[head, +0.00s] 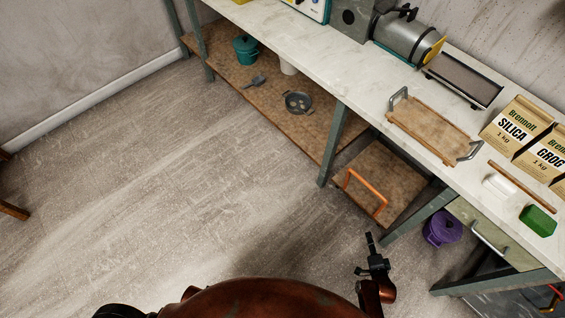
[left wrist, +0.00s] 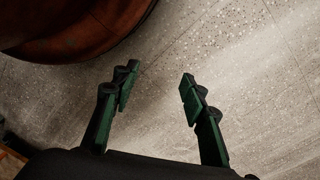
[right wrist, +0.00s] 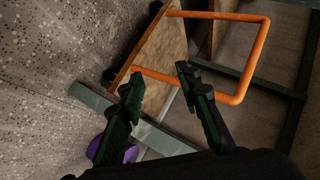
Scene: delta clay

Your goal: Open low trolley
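The low trolley (head: 378,172) is a brown board with an orange handle (head: 366,194) on its near side. It stands under the workbench, between the bench legs. In the right wrist view the trolley board (right wrist: 165,52) shows with its orange handle (right wrist: 252,62) ahead of the fingers. My right gripper (head: 371,255) is below the handle in the head view, apart from it. In the right wrist view its fingers (right wrist: 158,85) are spread and empty. My left gripper (left wrist: 157,82) is open and empty above bare floor in the left wrist view. It is not clearly seen in the head view.
The white worktop (head: 372,95) holds a wooden tray (head: 432,124), Silica and Grog bags (head: 516,127) and a green block (head: 538,220). A purple pot (head: 442,229) stands under it, right of the trolley. A green bench leg (head: 334,145) flanks the trolley. Floor (head: 190,190) at left is clear.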

